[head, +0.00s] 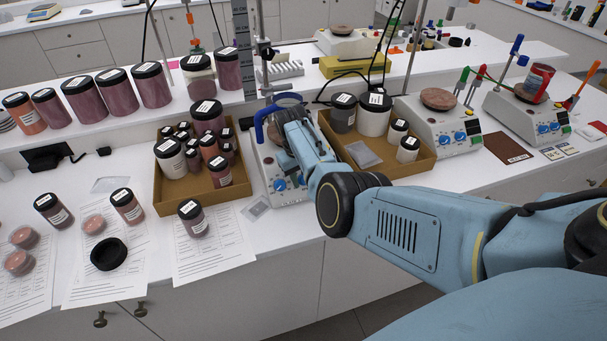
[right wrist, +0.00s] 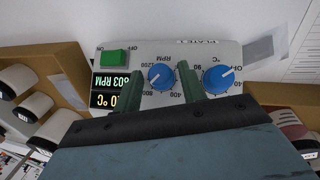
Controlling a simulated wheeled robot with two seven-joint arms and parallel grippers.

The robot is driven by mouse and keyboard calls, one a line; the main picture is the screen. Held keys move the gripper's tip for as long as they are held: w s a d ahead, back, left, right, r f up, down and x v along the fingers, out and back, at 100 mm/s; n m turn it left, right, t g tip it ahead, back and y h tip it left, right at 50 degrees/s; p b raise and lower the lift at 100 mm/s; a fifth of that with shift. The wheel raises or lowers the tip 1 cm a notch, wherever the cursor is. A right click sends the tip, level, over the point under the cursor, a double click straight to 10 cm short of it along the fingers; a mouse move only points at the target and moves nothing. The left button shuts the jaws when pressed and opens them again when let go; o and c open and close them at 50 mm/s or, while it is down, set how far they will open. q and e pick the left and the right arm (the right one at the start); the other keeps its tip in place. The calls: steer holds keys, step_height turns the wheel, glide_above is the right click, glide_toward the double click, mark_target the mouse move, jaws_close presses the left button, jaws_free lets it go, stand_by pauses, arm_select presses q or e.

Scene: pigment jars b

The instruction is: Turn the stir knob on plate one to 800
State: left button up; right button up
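Plate one (head: 290,195) is a white stirrer with two blue knobs on its front, partly hidden by my right arm in the head view. In the right wrist view its panel appears upside down. The stir knob (right wrist: 160,77), marked RPM, lies between the two green fingers of my right gripper (right wrist: 161,74). A gap shows on each side of the knob, so the fingers look open around it. Its white mark points to the lower left, on the 800 side. The lit RPM display (right wrist: 109,84) reads about 603 or 803. My left gripper is out of view.
The temperature knob (right wrist: 219,80) sits close beside the right-hand finger, and a green switch (right wrist: 113,57) is at the panel's other end. Cardboard trays of jars (head: 172,198) (head: 425,163) flank the plate. A clamp stand rises behind it.

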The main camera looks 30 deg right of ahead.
mark_target(297, 191)
steer(key=shift+o, duration=0.6)
steer(key=shift+r, duration=0.1)
steer(key=shift+w+r, duration=0.1)
steer(key=shift+r, duration=0.15)
step_height(297, 191, up, 13)
steer(key=a, duration=0.2)
steer(key=shift+f+p, duration=0.15)
steer(key=shift+p, duration=0.3)
steer(key=shift+a, duration=0.1)
